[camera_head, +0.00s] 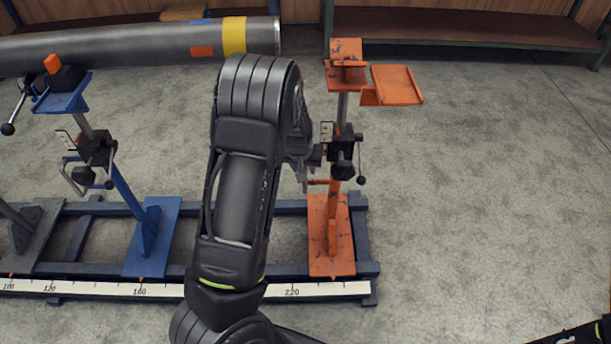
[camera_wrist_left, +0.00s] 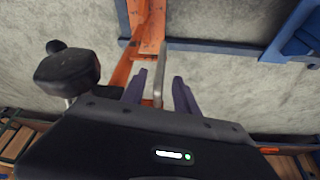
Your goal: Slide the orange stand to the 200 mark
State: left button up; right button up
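The orange stand (camera_head: 331,235) stands upright on the blue rail frame at its right end, its base plate right of the 220 label on the white scale (camera_head: 318,290). The 200 label is hidden behind my left arm. The left gripper (camera_head: 303,172) is at the stand's left side, at mid-post height, partly hidden by my arm. In the left wrist view, the left gripper (camera_wrist_left: 159,88) is open, with a grey bar (camera_wrist_left: 159,70) between its fingers and visible gaps. The stand's orange part (camera_wrist_left: 149,35) lies beyond.
A blue stand (camera_head: 150,235) and a grey stand (camera_head: 30,235) share the rail frame (camera_head: 366,235) to the left. A grey pipe (camera_head: 120,46) with a yellow band lies behind. The orange stand has a side tray (camera_head: 396,85) and a black clamp knob (camera_head: 343,168).

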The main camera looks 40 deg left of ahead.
pick_arm(q)
jog(key=b+x, duration=0.1)
jog(key=x, duration=0.6)
jog(key=shift+w+f, duration=0.1)
jog(key=shift+f, duration=0.15)
jog(key=shift+c, duration=0.3)
grip_shut()
dwell(0.9)
